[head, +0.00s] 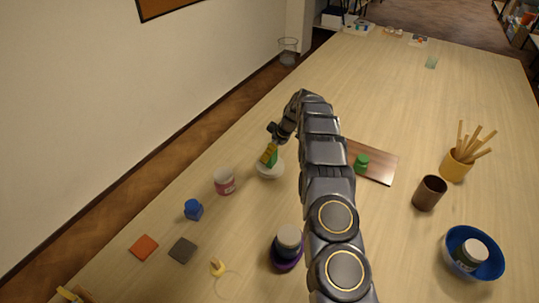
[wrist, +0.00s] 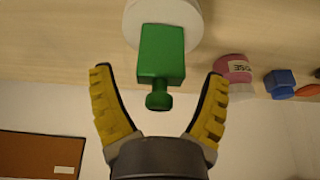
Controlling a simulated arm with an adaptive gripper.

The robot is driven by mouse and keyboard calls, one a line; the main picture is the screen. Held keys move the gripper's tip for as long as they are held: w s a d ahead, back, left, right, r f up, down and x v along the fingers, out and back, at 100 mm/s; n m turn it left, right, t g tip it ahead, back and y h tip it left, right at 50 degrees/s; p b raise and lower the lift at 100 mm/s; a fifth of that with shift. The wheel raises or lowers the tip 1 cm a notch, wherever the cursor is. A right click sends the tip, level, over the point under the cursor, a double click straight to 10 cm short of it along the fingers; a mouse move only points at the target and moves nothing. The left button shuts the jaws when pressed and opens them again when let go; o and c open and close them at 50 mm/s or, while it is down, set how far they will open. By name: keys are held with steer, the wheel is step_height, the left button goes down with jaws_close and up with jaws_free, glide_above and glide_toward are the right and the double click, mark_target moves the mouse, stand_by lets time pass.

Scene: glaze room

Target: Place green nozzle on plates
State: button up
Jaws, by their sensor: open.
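The green nozzle (wrist: 160,60), a block with a narrower knobbed end, stands against the white round plates (wrist: 187,12) in the wrist view. Its knobbed end points toward my gripper. In the head view the plates (head: 268,175) lie left of my arm, and the green nozzle (head: 273,160) shows only in part above them. My gripper (wrist: 158,88) is open, with one yellow ridged finger on each side of the nozzle's knob and visible gaps on both sides. In the head view my gripper (head: 269,154) is just above the plates.
A pink-and-white jar (head: 225,182) and blue bottle (head: 193,209) stand nearby at front left. A wooden board (head: 380,165) with a green bottle-like item (head: 361,162) lies right of my arm. A brown cup (head: 429,193) stands further right. The table's far half is mostly clear.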

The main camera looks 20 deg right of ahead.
steer(key=v, duration=0.8)
steer(key=s+a+r+m+g, duration=0.1)
steer(key=s+a+r+m, duration=0.1)
steer(key=s+a+r, duration=0.6)
steer(key=s+a+r+m+g, duration=0.2)
steer(key=s+r, duration=0.5)
steer(key=s, duration=0.5)
steer(key=s+m+g+h, duration=0.2)
steer(key=s+m, duration=0.3)
steer(key=s, duration=2.2)
steer(key=shift+r+h, duration=0.2)
steer(key=shift+h, duration=0.5)
steer(key=shift+d, duration=0.1)
